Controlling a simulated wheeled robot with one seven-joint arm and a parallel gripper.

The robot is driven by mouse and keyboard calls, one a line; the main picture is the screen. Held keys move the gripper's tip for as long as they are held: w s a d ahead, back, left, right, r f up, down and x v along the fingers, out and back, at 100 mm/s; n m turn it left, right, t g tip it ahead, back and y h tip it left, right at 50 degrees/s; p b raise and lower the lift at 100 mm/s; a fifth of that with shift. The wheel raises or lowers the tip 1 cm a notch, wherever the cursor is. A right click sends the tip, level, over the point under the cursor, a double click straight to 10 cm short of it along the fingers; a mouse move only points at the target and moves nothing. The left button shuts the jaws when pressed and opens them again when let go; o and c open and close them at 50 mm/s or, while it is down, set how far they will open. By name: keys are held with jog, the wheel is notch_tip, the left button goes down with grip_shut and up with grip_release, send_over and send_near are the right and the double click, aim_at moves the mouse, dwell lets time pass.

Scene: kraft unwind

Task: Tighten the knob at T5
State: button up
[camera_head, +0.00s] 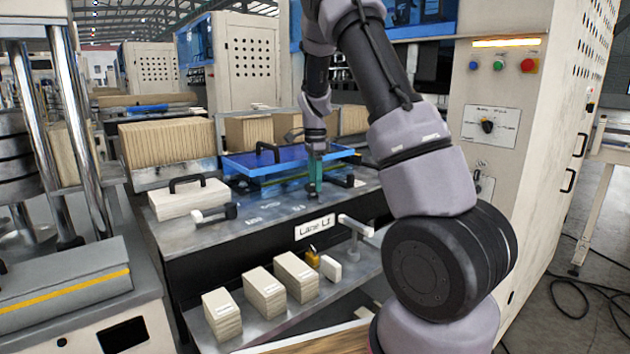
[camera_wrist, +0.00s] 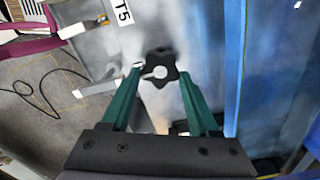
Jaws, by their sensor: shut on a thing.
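The black star-shaped knob (camera_wrist: 160,68) with a pale round centre sits near the T5 label (camera_wrist: 123,12) in the wrist view. My gripper (camera_wrist: 160,74) has its two green fingers on opposite sides of the knob, shut on its lobes. In the head view my gripper (camera_head: 315,188) points down at the metal bench top (camera_head: 270,220), by the front edge of the blue tray (camera_head: 238,165). I cannot make out the knob at the fingertips in the head view.
A white block with a black handle (camera_head: 188,197) stands left on the bench. Grey levers stick out at the front, one (camera_head: 355,224) near the "Lane L1" label (camera_head: 314,227). Cream blocks (camera_head: 295,275) sit on the lower shelf. A control cabinet (camera_head: 500,90) stands right.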

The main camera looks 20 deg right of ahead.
jog(key=shift+w+r, duration=0.1)
jog(key=shift+r, duration=0.1)
jog(key=o, duration=1.4)
jog(key=shift+f, duration=0.1)
notch_tip(320, 180, up, 11)
jog(key=shift+f, duration=0.1)
